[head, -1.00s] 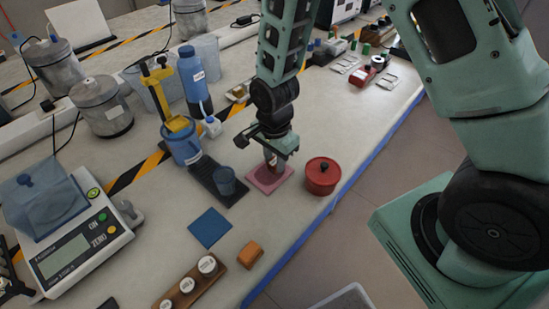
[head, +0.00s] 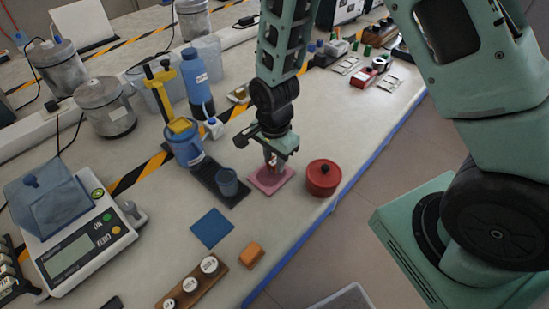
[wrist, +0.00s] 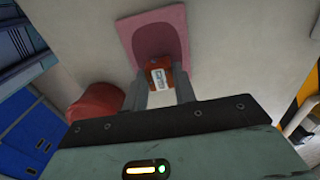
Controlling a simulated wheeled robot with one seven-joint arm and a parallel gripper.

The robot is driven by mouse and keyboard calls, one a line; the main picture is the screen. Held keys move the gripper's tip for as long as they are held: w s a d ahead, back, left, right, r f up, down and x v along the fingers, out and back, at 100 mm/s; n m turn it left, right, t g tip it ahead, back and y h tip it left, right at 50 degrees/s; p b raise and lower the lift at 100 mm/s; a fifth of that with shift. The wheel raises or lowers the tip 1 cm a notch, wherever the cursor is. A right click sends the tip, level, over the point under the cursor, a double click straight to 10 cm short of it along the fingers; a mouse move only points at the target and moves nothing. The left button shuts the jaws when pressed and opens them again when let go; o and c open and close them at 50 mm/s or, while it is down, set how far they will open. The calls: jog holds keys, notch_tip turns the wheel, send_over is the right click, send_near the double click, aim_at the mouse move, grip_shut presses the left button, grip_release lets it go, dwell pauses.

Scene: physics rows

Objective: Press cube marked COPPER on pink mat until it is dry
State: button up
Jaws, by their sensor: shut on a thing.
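The pink mat (head: 264,187) lies on the bench below my gripper. The wrist view shows the mat (wrist: 133,28) with a darker pink patch around the cube; I cannot tell whether this is damp or shadow. An orange-brown cube (wrist: 150,75) with a white label sits between my fingers; its lettering is too small to read. My gripper (wrist: 160,92) is shut on this cube, pointing down over the mat (head: 271,165). The head view mostly hides the cube, and whether it touches the mat is not clear.
A red lidded pot (head: 322,180) stands close right of the mat. A blue square mat (head: 212,228), an orange block (head: 251,254) and a wooden rack (head: 196,286) are nearer. The bench's blue edge (head: 323,214) is close.

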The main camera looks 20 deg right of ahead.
jog(key=shift+f+b, duration=0.35)
jog(key=shift+f, duration=0.35)
dwell(1.4)
jog(key=shift+w+d+r+p, duration=0.1)
jog(key=shift+d+r+p, duration=0.2)
jog(key=shift+r+p, duration=0.4)
jog(key=shift+r, duration=0.15)
jog(key=shift+r+p, duration=2.1)
jog(key=shift+r, duration=0.3)
